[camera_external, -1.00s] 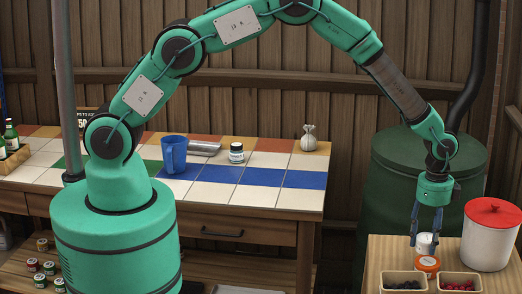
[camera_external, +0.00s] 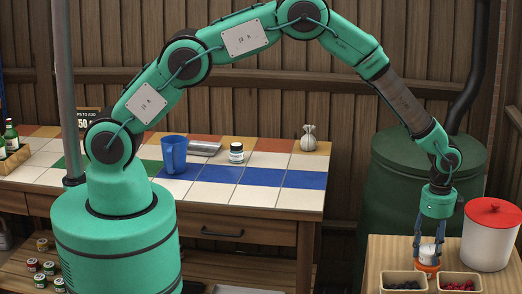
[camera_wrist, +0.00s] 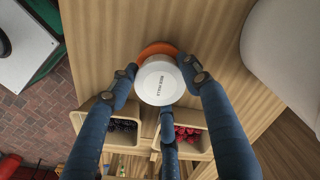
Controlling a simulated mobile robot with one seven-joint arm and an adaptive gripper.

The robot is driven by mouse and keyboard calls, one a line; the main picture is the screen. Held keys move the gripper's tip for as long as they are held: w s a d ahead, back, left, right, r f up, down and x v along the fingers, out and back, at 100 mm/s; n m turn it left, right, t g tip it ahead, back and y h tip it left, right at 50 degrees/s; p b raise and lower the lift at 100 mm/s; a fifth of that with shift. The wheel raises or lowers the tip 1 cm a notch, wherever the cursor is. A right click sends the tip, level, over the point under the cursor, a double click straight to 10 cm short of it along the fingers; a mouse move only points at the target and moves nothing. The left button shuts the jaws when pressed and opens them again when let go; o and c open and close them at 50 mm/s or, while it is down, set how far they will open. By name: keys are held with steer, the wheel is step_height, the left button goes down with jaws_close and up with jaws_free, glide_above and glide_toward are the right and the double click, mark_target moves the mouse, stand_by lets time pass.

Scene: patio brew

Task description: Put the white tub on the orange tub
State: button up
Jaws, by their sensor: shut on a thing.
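The white tub (camera_external: 428,253) is upright between the fingers of my gripper (camera_external: 429,258), which is shut on it. In the wrist view the white tub (camera_wrist: 159,84) shows its round white top with dark lettering, with three blue fingers around it. The orange tub (camera_external: 427,269) stands on the wooden stand directly below the white tub. In the wrist view only an arc of the orange tub (camera_wrist: 156,48) shows past the white tub's far side. I cannot tell whether the two tubs touch.
Two small bins, one with dark berries (camera_external: 403,284) and one with red berries (camera_external: 458,285), stand just in front of the orange tub. A large white canister with a red lid (camera_external: 490,235) stands close on the right. A tiled table (camera_external: 255,195) is to the left.

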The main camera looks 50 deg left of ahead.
mark_target(430, 248)
steer(key=shift+f, duration=0.1)
stand_by(0.3)
steer(key=o, duration=1)
step_height(430, 248, up, 12)
steer(key=shift+r+p, duration=0.15)
steer(key=shift+p, duration=0.9)
